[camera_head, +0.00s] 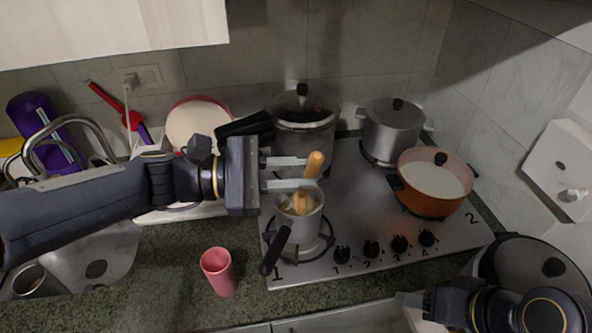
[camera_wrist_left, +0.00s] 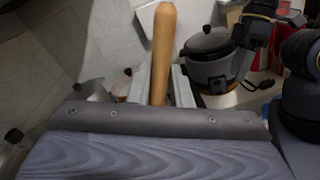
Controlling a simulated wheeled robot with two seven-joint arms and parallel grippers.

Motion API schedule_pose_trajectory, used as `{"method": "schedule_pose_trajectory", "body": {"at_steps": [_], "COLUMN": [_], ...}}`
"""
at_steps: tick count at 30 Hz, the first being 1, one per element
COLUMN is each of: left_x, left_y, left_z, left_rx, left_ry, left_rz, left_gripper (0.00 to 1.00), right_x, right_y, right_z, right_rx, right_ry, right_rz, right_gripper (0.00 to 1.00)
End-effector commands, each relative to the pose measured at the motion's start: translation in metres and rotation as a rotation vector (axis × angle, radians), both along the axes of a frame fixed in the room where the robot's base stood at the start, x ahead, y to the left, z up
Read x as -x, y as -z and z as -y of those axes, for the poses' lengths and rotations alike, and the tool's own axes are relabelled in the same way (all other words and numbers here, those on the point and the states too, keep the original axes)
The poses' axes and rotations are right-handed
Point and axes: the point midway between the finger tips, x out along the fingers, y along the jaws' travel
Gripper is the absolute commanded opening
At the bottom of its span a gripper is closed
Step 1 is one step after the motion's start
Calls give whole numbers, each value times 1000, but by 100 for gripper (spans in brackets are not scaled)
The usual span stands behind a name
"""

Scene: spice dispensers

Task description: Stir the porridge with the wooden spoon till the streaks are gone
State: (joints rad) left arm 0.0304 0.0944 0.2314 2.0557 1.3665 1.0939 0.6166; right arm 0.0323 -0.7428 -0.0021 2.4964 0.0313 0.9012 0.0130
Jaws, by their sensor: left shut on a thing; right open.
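My left gripper (camera_head: 292,174) is shut on the upright wooden spoon (camera_head: 315,163), whose handle sticks up past the fingers. The spoon (camera_wrist_left: 163,50) also stands between the fingers in the left wrist view. Its lower end is down in a small grey saucepan (camera_head: 302,236) on the front left burner. The porridge (camera_head: 293,206) shows as a pale brownish surface inside the pan; it is too small to tell how streaked it is. My right gripper (camera_head: 410,305) is open, partly seen at the lower right, away from the pan and apparently empty.
An orange pot (camera_head: 428,190) and a lidded grey pot (camera_head: 392,128) stand on the stove's right side. A dark lidded pot (camera_head: 304,133) stands behind the saucepan. The saucepan's black handle (camera_head: 275,252) points toward the front left. A pink cup (camera_head: 218,270) stands left of the stove.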

Motion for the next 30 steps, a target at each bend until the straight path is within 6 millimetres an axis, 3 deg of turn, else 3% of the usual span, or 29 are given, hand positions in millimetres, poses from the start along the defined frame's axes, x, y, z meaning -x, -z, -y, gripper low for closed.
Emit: {"method": "schedule_pose_trajectory", "body": {"at_steps": [8,24,30], "left_x": [0,0,0], "left_y": [-1,-50,-50], "left_z": [0,0,0], "left_rx": [0,0,0], "left_ry": [0,0,0], "left_rz": [1,1,1], "left_gripper": [0,0,0], "right_x": [0,0,0], "right_y": [-1,-43,-43], "right_z": [0,0,0], "right_rx": [0,0,0], "right_ry": [0,0,0], "right_rz": [0,0,0], "right_gripper": [57,57,57]}}
